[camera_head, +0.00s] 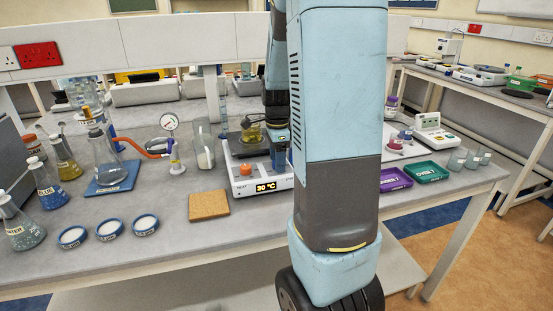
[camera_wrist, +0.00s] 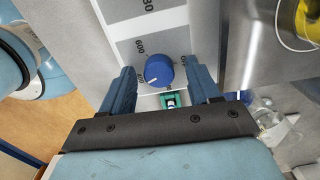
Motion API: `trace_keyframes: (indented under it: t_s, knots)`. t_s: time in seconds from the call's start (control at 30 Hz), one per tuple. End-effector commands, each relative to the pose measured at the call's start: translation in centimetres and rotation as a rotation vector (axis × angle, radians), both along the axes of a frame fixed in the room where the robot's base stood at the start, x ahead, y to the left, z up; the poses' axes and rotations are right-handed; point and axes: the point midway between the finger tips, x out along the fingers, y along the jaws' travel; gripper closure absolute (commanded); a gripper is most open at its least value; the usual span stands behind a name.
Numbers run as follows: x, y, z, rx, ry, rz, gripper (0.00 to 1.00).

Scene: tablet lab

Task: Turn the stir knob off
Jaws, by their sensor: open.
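The blue stir knob (camera_wrist: 159,70) is in the wrist view, on a pale panel with a grey scale and printed numbers around it. A white mark on the knob faces the lower left. My gripper (camera_wrist: 163,76) is open, with one blue finger on each side of the knob; I cannot tell whether either finger touches it. In the head view the hotplate (camera_head: 242,186) stands on the bench with a 30 °C display and an orange knob (camera_head: 245,169).
A flask of yellow liquid (camera_head: 251,131) stands on the hotplate. A cork mat (camera_head: 209,205) lies to its left. Purple (camera_head: 394,179) and green (camera_head: 427,172) trays are to the right. A small green display (camera_wrist: 171,100) sits just below the knob.

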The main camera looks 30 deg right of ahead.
Motion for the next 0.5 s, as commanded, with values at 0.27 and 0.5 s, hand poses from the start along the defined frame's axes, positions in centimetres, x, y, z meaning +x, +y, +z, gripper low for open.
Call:
trace_keyframes:
  t_s: [0.27,0.5]
  knots:
    - [0.00,-0.03,-0.12,0.000,0.000,-0.001,0.39]
    - [-0.01,-0.05,-0.11,0.000,0.000,-0.001,0.61]
